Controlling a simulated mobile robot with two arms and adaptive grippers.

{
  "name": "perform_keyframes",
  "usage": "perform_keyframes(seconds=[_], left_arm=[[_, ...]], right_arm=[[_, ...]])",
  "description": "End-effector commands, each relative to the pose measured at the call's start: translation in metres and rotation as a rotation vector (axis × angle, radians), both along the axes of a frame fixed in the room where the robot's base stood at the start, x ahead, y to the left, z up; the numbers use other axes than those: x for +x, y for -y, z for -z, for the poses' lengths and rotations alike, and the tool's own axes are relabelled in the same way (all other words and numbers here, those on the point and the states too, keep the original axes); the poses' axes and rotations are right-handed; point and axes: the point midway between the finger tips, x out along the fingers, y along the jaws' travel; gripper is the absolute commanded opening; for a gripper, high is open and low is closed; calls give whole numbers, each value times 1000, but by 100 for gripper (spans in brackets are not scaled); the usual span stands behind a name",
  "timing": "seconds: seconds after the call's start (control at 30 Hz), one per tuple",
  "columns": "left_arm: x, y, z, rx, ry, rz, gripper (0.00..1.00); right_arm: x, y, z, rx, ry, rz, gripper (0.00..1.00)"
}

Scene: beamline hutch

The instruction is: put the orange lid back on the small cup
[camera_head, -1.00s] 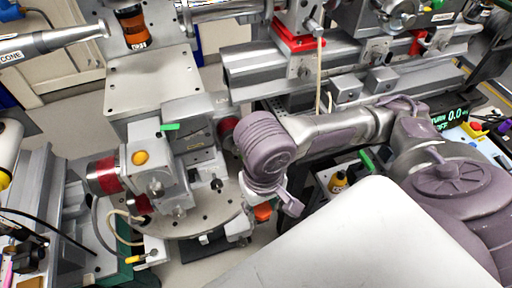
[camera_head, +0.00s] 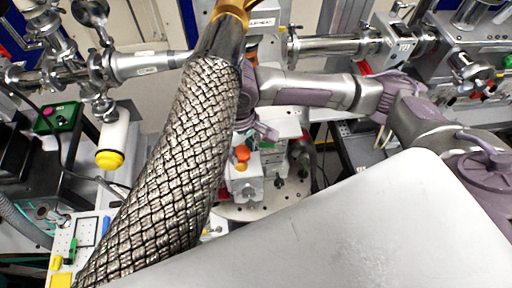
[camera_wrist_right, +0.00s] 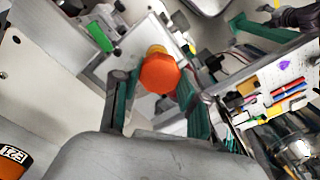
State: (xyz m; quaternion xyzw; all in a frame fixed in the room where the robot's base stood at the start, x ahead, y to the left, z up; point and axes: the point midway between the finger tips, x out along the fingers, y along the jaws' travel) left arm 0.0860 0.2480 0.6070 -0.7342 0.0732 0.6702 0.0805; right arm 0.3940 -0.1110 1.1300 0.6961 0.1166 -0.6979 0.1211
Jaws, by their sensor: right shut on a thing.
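The orange lid (camera_wrist_right: 159,73) sits between the green-padded fingers of my right gripper (camera_wrist_right: 157,88) in the right wrist view, and the gripper is shut on it. In the head view, the lid (camera_head: 242,153) shows at the end of my right gripper (camera_head: 252,138), over a pale block. A small yellow part shows just behind the lid in the wrist view; I cannot tell what it belongs to. I cannot make out the small cup in either view. My left gripper is not in view.
A thick braided metal hose (camera_head: 178,150) crosses the head view close to the lid's left. A pale block (camera_head: 245,184) and a round perforated plate (camera_head: 268,207) lie below the lid. A white cylinder with a yellow end (camera_head: 110,158) hangs at left. Beam pipes run behind.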

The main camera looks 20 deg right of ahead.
Motion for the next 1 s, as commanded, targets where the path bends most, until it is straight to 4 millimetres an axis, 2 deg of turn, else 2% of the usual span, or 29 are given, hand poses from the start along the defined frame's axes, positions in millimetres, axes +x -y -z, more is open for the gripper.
perform_keyframes(seconds=[0.03,0.17,0.47,1.0], left_arm=[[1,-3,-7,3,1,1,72],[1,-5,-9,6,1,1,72],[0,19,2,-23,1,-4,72],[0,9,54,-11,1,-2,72]], right_arm=[[4,0,-7,-1,-1,-12,20],[9,-2,-8,-1,-1,-35,20],[9,-2,8,-1,-1,-37,20],[9,-1,52,-1,1,-36,20]])
